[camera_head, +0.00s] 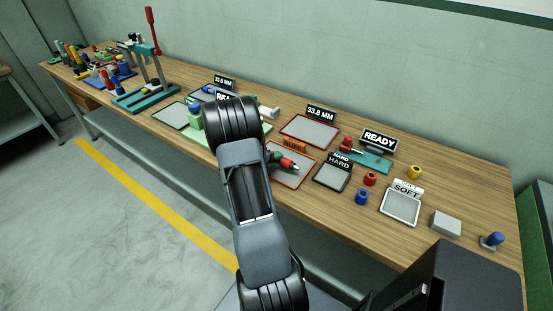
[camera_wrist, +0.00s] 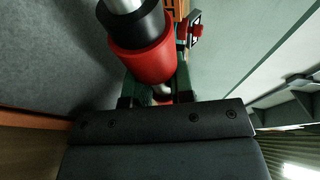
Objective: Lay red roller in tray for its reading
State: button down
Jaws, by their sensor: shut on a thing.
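My gripper (camera_wrist: 155,88) is shut on a red roller (camera_wrist: 142,62); in the wrist view a black band and a silvery end show beyond its red part. In the head view the red roller (camera_head: 287,162) shows at the tip of my arm, over or in a red-rimmed grey tray (camera_head: 291,180) with an orange label. I cannot tell whether the roller touches that tray. My arm hides part of the gripper and the tray's left side.
Behind stands a red-rimmed tray (camera_head: 310,131) with a "33.8 MM" sign. To the right are a HARD tray (camera_head: 331,177), a SOFT tray (camera_head: 400,208), a READY device (camera_head: 372,162), and small red, blue and yellow pieces. A press (camera_head: 146,96) stands left.

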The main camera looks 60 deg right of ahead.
jog(key=shift+f, duration=0.1)
jog(key=shift+s+a+f+b, duration=0.1)
jog(key=shift+f+b, duration=0.2)
jog(key=shift+f, duration=0.2)
jog(key=c, duration=1)
grip_release()
jog(key=shift+s+a+f, duration=0.1)
jog(key=shift+f, duration=0.1)
jog(key=shift+w+r, duration=0.2)
jog(key=shift+r, duration=0.45)
jog(key=v, duration=1.1)
jog(key=shift+w+a+r, duration=0.1)
jog(key=shift+a+r, duration=0.2)
